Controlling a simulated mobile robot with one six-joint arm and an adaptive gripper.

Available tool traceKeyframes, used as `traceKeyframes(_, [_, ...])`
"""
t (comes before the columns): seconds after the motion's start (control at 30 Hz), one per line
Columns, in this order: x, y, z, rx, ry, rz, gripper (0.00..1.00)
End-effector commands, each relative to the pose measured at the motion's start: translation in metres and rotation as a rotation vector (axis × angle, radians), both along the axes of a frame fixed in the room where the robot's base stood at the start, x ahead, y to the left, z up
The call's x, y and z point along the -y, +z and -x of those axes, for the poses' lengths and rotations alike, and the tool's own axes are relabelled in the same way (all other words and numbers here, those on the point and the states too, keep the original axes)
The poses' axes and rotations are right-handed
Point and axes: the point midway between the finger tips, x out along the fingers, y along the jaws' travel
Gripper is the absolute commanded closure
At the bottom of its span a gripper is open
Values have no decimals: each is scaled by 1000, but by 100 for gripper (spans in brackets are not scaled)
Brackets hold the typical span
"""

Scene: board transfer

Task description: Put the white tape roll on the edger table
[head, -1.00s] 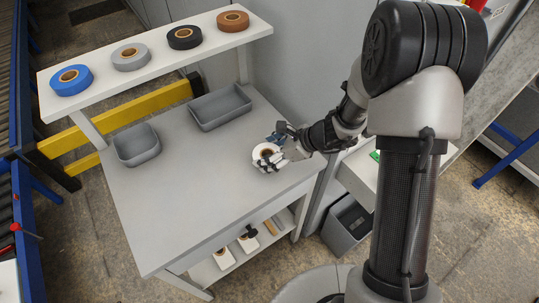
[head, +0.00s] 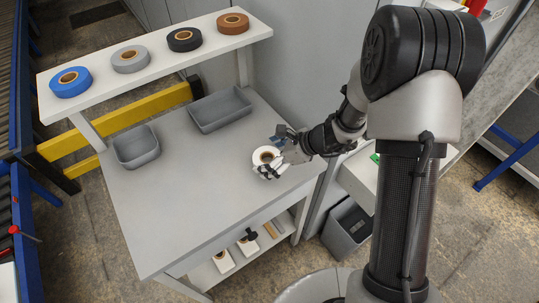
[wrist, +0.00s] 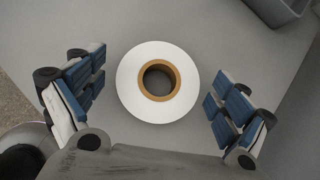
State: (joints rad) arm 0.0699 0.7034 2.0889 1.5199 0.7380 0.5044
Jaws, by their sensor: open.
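The white tape roll (head: 266,156) lies flat on the grey table (head: 190,190), near its right edge. In the wrist view the roll (wrist: 133,95) shows its brown cardboard core facing up. My gripper (head: 277,157) is open around the roll, with one finger on each side. In the wrist view the blue-padded fingers of my gripper (wrist: 154,100) stand apart from the roll, with a gap on both sides. I cannot identify the edger table for sure in these views.
A shelf (head: 155,57) above the table holds blue (head: 70,82), grey (head: 130,59), black (head: 184,38) and brown (head: 233,23) tape rolls. Two grey bins (head: 220,109) (head: 136,146) stand at the table's back and left. The table's front is clear.

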Motion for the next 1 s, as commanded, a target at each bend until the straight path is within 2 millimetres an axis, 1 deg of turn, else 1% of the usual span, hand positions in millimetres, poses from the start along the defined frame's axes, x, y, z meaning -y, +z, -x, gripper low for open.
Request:
traceKeyframes(0.17, [0, 5, 0, 0, 0, 0, 7])
traceKeyframes(0.23, [6, 12, 2, 1, -1, 1, 7])
traceKeyframes(0.5, [44, 54, 17, 3, -4, 1, 7])
traceKeyframes(0.6, [57, 68, 22, 2, -4, 0, 7])
traceKeyframes(0.7, [68, 78, 27, 1, -1, 1, 7])
traceKeyframes(0.83, [76, 86, 31, 1, -1, 0, 7])
traceKeyframes(1.0, [79, 89, 32, 1, 1, 0, 7])
